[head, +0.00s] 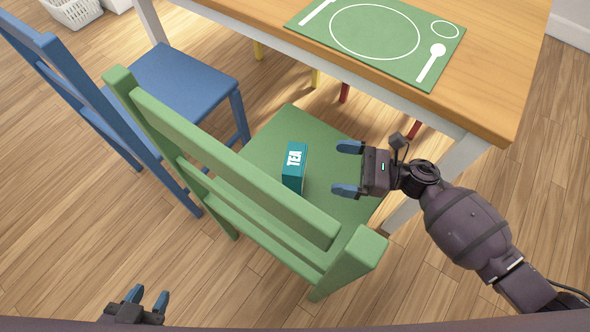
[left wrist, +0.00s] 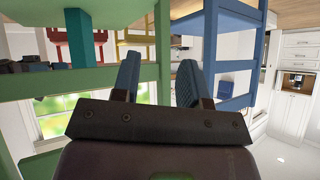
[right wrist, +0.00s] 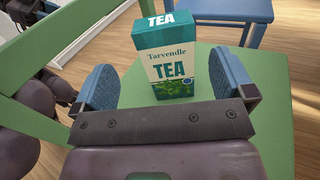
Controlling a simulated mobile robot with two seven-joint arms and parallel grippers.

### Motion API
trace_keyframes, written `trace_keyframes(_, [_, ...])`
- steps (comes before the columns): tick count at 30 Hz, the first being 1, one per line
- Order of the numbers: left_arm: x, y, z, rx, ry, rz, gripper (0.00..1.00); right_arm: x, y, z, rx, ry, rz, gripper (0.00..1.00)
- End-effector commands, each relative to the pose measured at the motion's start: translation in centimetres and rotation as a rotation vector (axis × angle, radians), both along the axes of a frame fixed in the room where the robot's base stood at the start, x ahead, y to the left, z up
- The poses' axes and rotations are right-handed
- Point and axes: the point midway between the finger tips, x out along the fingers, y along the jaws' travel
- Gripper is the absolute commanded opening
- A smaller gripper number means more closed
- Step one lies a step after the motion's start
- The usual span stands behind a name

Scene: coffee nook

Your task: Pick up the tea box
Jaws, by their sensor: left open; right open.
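The tea box (head: 294,167) is teal with white TEA lettering and stands upright on the seat of the green chair (head: 266,138). In the right wrist view the tea box (right wrist: 168,58) stands ahead, between the lines of my two fingers, with a white label band. My right gripper (head: 348,168) is open and empty over the seat, to the right of the box and apart from it in the head view. My left gripper (head: 146,298) is open and empty low at the bottom left, away from the box. The left wrist view shows its fingers (left wrist: 157,80).
The green chair's backrest (head: 220,165) rises on the near left side of the box. A wooden table (head: 480,88) with a green placemat (head: 310,42) stands behind. A blue chair (head: 180,82) is at the left. Open wooden floor lies at the lower left.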

Motion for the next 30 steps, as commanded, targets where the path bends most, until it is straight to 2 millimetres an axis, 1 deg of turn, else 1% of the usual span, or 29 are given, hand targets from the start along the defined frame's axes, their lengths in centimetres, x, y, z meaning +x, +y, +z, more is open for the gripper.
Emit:
trace_keyframes(1, [0.0, 0.0, -0.1, 0.001, 0.002, -0.001, 0.40, 0.0, 0.2, -0.2, -0.004, -0.007, 0.008, 1.00])
trace_keyframes(5, [0.1, 0.0, 0.0, 0.001, -0.002, -0.002, 0.40, 0.3, 1.2, 0.0, -0.006, -0.017, 0.010, 1.00])
trace_keyframes(13, [0.1, 0.0, 0.0, 0.003, -0.003, -0.004, 0.40, 1.0, 4.9, 0.0, -0.003, -0.014, 0.009, 1.00])
trace_keyframes(20, [0.1, -0.1, -0.1, 0.004, -0.002, -0.006, 0.40, 1.2, 6.2, -0.3, -0.004, -0.011, 0.008, 1.00])
trace_keyframes(26, [0.1, -0.2, -0.3, 0.009, -0.002, -0.012, 0.40, 1.8, 8.6, -1.0, -0.003, -0.009, 0.009, 1.00])
trace_keyframes(30, [0.4, -0.2, 0.0, 0.010, -0.012, -0.015, 0.40, 2.2, 10.2, -0.8, -0.004, -0.011, 0.007, 1.00])
